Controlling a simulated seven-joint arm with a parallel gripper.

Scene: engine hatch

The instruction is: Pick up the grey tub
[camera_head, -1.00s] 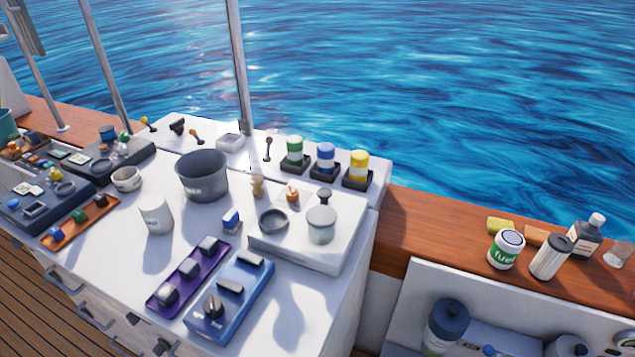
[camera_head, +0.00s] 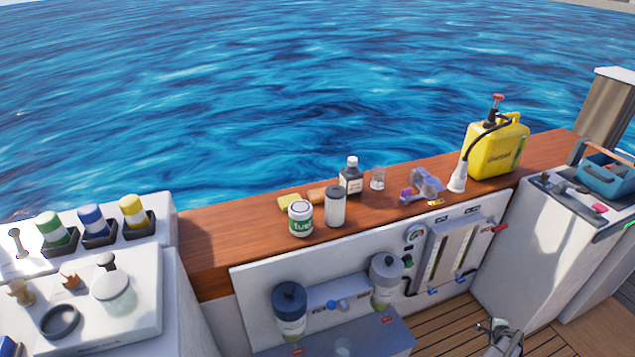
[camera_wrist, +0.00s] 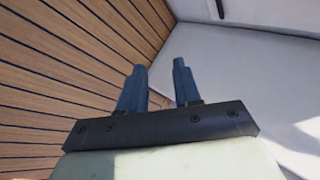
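No grey tub shows in the head view or the wrist view now. A dark grey open tub stood on the white counter (camera_head: 130,322) one second ago, in a part of the counter that is now outside the left edge of the head view. My gripper (camera_wrist: 158,68) shows in the wrist view with its two dark fingers apart and nothing between them. Behind the fingers are only wooden slats and a pale grey-white surface.
Slatted deck (camera_head: 455,322) lies at lower right.

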